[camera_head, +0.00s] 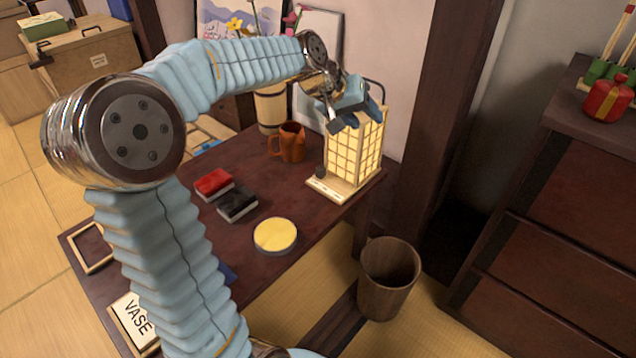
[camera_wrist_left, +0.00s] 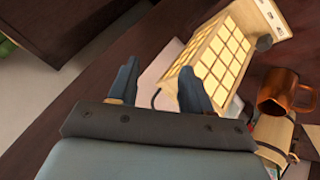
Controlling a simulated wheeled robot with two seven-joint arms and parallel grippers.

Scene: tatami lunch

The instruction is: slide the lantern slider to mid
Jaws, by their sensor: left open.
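The lantern (camera_head: 352,150), a lit box with a grid of glowing panes, stands upright on the far right part of the dark table. It also shows in the left wrist view (camera_wrist_left: 222,52). A dark knob, likely its slider (camera_head: 320,172), sits near the left end of the pale lantern base (camera_head: 328,189); it also shows in the left wrist view (camera_wrist_left: 264,43). Small marks on the base are too small to read. My left gripper (camera_head: 357,119) is open and empty at the lantern's top, above the knob. My right gripper is not in view.
An orange mug (camera_head: 292,143) stands left of the lantern. A red block (camera_head: 213,183), a black block (camera_head: 238,204) and a round yellow-topped tin (camera_head: 275,235) are on the table (camera_head: 225,250). A wooden bin (camera_head: 388,280) stands on the floor. Table is bare before the lantern.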

